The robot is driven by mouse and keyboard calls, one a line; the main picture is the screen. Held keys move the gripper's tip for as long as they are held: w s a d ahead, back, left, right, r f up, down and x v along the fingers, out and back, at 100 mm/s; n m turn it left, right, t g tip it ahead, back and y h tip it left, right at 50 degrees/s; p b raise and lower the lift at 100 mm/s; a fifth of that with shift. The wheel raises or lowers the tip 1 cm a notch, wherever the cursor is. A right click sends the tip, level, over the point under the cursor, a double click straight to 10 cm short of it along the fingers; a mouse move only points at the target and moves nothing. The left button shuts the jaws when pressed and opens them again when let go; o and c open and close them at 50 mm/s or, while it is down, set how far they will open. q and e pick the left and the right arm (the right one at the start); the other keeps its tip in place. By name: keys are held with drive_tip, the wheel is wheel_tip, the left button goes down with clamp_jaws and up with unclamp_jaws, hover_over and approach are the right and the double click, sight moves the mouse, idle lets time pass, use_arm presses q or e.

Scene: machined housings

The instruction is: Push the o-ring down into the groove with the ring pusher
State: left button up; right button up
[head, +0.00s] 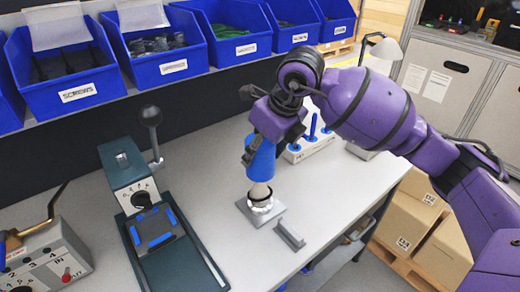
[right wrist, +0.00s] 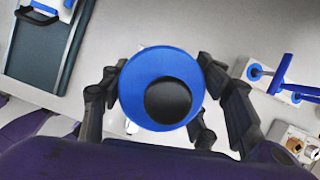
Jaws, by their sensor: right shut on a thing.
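My right gripper (head: 259,150) is shut around the blue ring pusher (head: 262,168), which stands upright with its pale lower end on or just above the housing (head: 261,207). The housing is silvery and sits on a square grey plate (head: 245,214) on the bench. A dark line around the housing's top looks like the o-ring (head: 260,196); its seating in the groove cannot be made out. The right wrist view shows the pusher's round blue top (right wrist: 135,88) with a black centre, between both fingers (right wrist: 165,95); it hides the housing. My left gripper is out of view.
A green-based lever press (head: 140,185) stands left of the plate. A white holder (head: 309,147) with blue-handled tools is behind the gripper. Blue bins (head: 165,60) line the back. The bench front is mostly clear.

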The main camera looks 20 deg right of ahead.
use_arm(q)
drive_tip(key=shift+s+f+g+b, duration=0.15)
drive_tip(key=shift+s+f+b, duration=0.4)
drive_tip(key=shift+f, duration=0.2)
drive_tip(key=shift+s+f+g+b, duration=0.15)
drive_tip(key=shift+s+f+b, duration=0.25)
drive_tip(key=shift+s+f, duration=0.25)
use_arm(e)
drive_tip(key=shift+f, duration=2.4)
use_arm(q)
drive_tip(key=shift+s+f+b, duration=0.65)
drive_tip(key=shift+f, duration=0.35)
use_arm(e)
drive_tip(key=shift+f, duration=1.7)
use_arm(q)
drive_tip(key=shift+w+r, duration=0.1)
use_arm(e)
drive_tip(key=shift+r, duration=0.15)
drive_tip(key=shift+r+p, duration=0.3)
drive_tip(key=shift+r, duration=0.15)
drive_tip(key=shift+r+p, duration=1.9)
drive_tip(key=shift+r, duration=2.35)
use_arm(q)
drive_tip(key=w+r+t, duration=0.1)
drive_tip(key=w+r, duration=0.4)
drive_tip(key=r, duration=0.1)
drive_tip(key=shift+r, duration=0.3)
use_arm(e)
drive_tip(key=shift+f, duration=0.1)
